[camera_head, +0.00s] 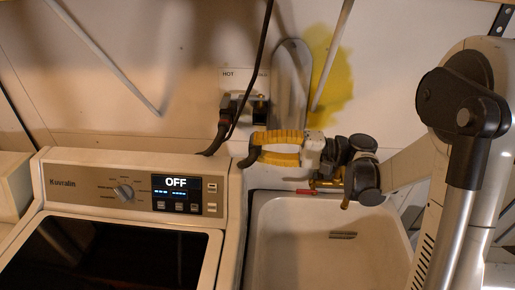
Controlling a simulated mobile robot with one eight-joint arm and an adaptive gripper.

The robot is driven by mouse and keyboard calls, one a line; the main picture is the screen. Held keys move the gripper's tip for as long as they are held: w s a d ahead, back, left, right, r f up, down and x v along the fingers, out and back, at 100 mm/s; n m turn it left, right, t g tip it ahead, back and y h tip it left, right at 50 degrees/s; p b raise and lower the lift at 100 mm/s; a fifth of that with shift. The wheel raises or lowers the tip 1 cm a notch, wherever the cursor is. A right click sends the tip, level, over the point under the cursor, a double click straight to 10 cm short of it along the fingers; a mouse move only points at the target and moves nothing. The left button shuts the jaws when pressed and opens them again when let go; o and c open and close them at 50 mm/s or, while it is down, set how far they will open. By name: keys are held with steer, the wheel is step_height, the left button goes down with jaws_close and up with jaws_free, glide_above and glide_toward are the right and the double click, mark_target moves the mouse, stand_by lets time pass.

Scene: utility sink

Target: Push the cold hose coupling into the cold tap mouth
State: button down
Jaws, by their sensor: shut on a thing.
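My gripper (258,149) reaches in from the right, with two yellow fingers pointing left above the back rim of the sink. Its fingertips are shut on a dark curved piece (248,158), which looks like the cold hose end; its coupling is mostly hidden between the fingers. The tap box (244,106) is on the wall just above and left of the fingers. Its HOT label (228,74) is readable; the label on the right is partly covered. The dark cold tap mouth (261,108) is at the right side of the box, apart from the held piece.
A black hose (224,128) hangs from the box's left side. A black cord (263,45) crosses in front of the box. The washer (130,185) is at left, the white sink (325,255) below. A red object (306,191) and brass fitting (326,183) lie near the sink's rim.

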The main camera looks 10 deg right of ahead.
steer(key=shift+d, duration=0.1)
steer(key=shift+w+d, duration=0.2)
steer(key=shift+w, duration=0.75)
steer(key=shift+w+d, duration=0.15)
steer(key=shift+w, duration=0.8)
steer(key=shift+w+d, duration=0.2)
steer(key=shift+w, duration=0.75)
steer(key=shift+w+d+b, duration=0.15)
steer(key=shift+w+b, duration=0.25)
steer(key=shift+w, duration=0.4)
steer(key=shift+w+d+b, duration=0.15)
steer(key=shift+w+b, duration=0.25)
steer(key=shift+w, duration=0.35)
steer(key=c, duration=1.1)
jaws_free()
steer(key=shift+c, duration=0.2)
steer(key=s+d, duration=0.2)
steer(key=d, duration=0.9)
steer(key=shift+s+d, duration=0.2)
steer(key=shift+d, duration=0.2)
